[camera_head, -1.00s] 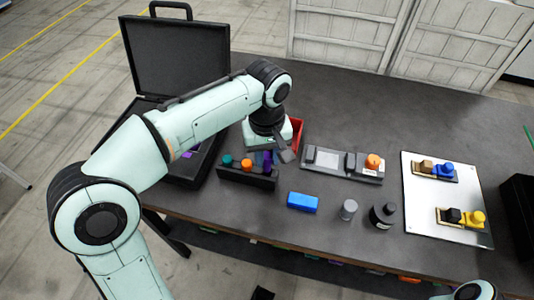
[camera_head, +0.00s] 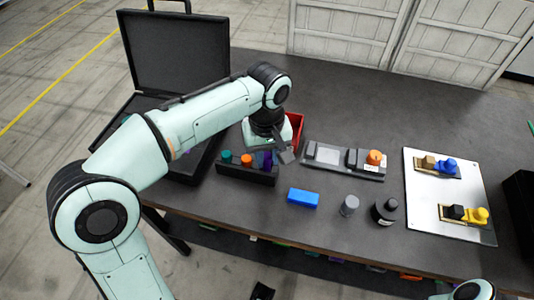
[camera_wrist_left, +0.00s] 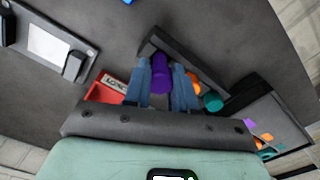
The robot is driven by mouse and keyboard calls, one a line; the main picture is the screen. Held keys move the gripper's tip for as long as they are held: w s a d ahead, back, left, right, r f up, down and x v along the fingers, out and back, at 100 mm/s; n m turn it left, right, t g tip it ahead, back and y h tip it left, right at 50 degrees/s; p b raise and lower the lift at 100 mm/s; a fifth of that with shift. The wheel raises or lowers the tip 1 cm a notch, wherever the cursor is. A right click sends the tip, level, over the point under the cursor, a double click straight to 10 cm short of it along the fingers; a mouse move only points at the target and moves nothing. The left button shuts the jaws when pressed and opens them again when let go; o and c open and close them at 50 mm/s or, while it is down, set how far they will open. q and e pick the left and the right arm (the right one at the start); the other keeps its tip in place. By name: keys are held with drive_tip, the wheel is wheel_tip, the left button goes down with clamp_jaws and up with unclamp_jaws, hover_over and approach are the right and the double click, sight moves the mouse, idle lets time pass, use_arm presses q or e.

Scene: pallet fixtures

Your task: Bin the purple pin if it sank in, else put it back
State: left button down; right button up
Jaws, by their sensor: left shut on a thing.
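The purple pin (camera_wrist_left: 160,75) stands between the two fingers of my left gripper (camera_wrist_left: 161,88), which is shut on it. In the head view the left gripper (camera_head: 272,158) is at the right end of a dark rack (camera_head: 247,174), partly hiding the pin. The pin's far end meets the rack in the wrist view; I cannot tell how deep it sits. A teal pin (camera_head: 227,156) and an orange pin (camera_head: 246,159) stand in the same rack. A red bin (camera_head: 297,121) with a white label is just behind the gripper, partly hidden. My right gripper is out of view.
An open black case (camera_head: 180,50) stands at the left. A grey fixture with an orange knob (camera_head: 374,157), a blue block (camera_head: 303,198), a grey cylinder (camera_head: 349,205) and a black bottle (camera_head: 385,211) are to the right. A white plate (camera_head: 420,215) carries blue and yellow parts.

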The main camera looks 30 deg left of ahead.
use_arm(q)
drive_tip(key=shift+c, duration=2.2)
unclamp_jaws()
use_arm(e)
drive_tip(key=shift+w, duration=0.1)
use_arm(q)
drive_tip(key=shift+r, duration=0.2)
wheel_tip(320, 180, up, 2)
drive_tip(key=p, duration=0.2)
drive_tip(key=shift+r+p, duration=0.25)
drive_tip(key=shift+p, duration=0.15)
wheel_tip(320, 180, up, 2)
drive_tip(key=shift+r+p, duration=0.1)
drive_tip(key=shift+p, duration=0.9)
drive_tip(key=shift+r+p, duration=1.6)
drive_tip(key=shift+r, duration=0.4)
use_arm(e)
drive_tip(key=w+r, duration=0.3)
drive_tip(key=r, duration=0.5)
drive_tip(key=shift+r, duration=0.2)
